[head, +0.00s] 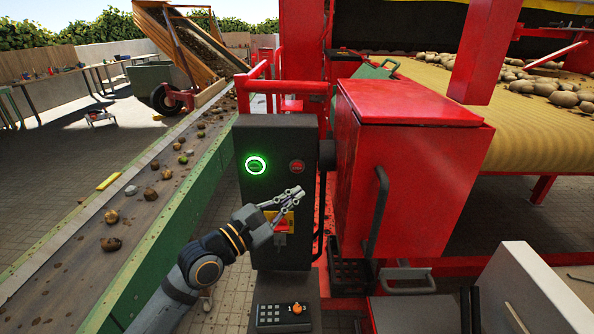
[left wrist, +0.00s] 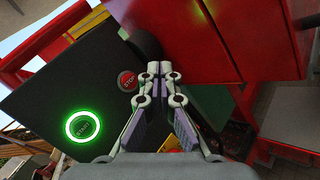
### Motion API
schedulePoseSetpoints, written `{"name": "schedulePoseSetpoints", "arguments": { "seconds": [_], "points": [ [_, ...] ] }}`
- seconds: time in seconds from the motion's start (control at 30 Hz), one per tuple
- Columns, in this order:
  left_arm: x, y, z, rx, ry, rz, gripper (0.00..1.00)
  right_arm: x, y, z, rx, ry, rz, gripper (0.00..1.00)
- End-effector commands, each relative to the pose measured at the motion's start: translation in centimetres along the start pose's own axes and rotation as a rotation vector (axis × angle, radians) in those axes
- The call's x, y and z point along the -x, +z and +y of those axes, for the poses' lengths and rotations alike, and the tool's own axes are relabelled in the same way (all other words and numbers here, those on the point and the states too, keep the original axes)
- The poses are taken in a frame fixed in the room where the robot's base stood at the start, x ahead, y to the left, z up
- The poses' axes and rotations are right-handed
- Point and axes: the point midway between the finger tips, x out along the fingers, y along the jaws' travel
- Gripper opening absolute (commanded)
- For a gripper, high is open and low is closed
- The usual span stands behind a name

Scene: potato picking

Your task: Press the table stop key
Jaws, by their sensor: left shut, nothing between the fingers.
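The red stop key (head: 297,167) is on the upper right of a dark control box (head: 262,135). It also shows in the left wrist view (left wrist: 128,81), with the word STOP on it. A green-lit round start key (head: 256,165) glows to its left, and in the left wrist view it is at the lower left (left wrist: 83,126). My left gripper (head: 298,192) is shut and empty. Its tips are a little below the stop key in the head view and to its right in the left wrist view. I cannot tell whether they touch the box. My right gripper is not in view.
A red switch on a yellow plate (head: 281,225) sits low on the box, close behind my left gripper. A red cabinet (head: 400,160) with a dark handle stands at right. A conveyor (head: 135,205) with potatoes and stones runs at left. A small keypad (head: 282,317) lies below.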

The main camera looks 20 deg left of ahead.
Motion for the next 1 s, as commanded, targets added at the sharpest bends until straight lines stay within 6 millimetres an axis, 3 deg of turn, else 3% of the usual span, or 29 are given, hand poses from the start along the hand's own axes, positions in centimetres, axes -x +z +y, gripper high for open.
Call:
{"name": "schedulePoseSetpoints", "arguments": {
  "seconds": [0.37, 0.6, 1.0],
  "points": [
    [-3.6, -3.1, 2.5, -0.001, 0.003, -0.002, 0.0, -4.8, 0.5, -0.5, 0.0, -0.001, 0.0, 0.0],
    [-5.2, -3.9, 3.8, 0.001, 0.001, 0.001, 0.0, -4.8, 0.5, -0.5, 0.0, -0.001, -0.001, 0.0],
    [-5.6, -4.1, 4.0, -0.001, -0.001, 0.001, 0.0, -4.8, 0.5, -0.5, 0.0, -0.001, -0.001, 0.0]
  ]
}}
